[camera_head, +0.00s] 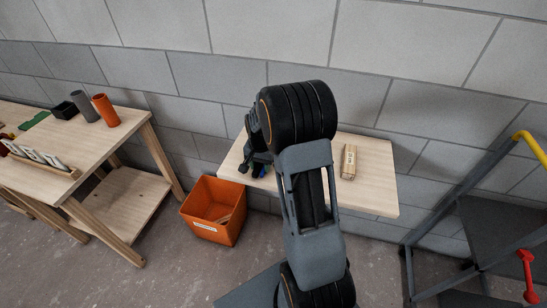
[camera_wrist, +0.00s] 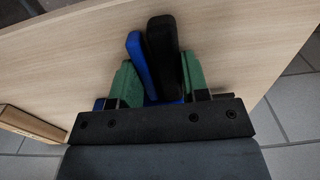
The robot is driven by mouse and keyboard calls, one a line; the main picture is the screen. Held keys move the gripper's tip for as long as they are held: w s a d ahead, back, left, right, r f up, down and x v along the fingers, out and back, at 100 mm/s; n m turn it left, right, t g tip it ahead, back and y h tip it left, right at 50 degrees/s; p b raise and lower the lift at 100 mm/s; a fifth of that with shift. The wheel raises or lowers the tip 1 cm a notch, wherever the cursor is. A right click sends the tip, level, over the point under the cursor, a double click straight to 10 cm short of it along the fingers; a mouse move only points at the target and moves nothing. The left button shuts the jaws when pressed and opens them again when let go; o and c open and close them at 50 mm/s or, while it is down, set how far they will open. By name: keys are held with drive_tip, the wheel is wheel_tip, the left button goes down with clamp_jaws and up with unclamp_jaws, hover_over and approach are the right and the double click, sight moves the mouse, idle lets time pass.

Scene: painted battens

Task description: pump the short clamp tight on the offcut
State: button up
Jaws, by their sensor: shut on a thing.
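The clamp shows in the wrist view as a blue lever (camera_wrist: 136,55) and a black grip (camera_wrist: 163,58), side by side. My gripper (camera_wrist: 160,78) has green finger pads on either side of them and is shut on this pair. In the head view my gripper (camera_head: 257,163) is low over the left part of the pale table, largely hidden by my own arm. The clamp's bar and jaws are hidden, and I cannot tell whether they touch any wood. A short pale wooden block (camera_head: 349,161) lies on the table to the right of my arm; I cannot tell if it is the offcut.
The pale table (camera_head: 378,190) stands against a grey block wall. An orange bin (camera_head: 214,236) is on the floor to its left. A workbench (camera_head: 130,132) with an orange cup (camera_head: 105,110) and grey cup (camera_head: 84,106) is farther left. A yellow-railed frame (camera_head: 533,150) stands at right.

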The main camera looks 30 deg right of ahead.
drive_tip(key=shift+f, duration=0.1)
drive_tip(key=shift+c, duration=1.4)
drive_tip(key=o, duration=1)
drive_tip(key=shift+s, duration=0.1)
drive_tip(key=shift+o, duration=1.3)
drive_tip(key=shift+s+d, duration=0.25)
drive_tip(key=shift+d, duration=0.05)
drive_tip(key=shift+w+a, duration=0.2)
wheel_tip(320, 180, up, 7)
drive_tip(key=p, duration=0.5)
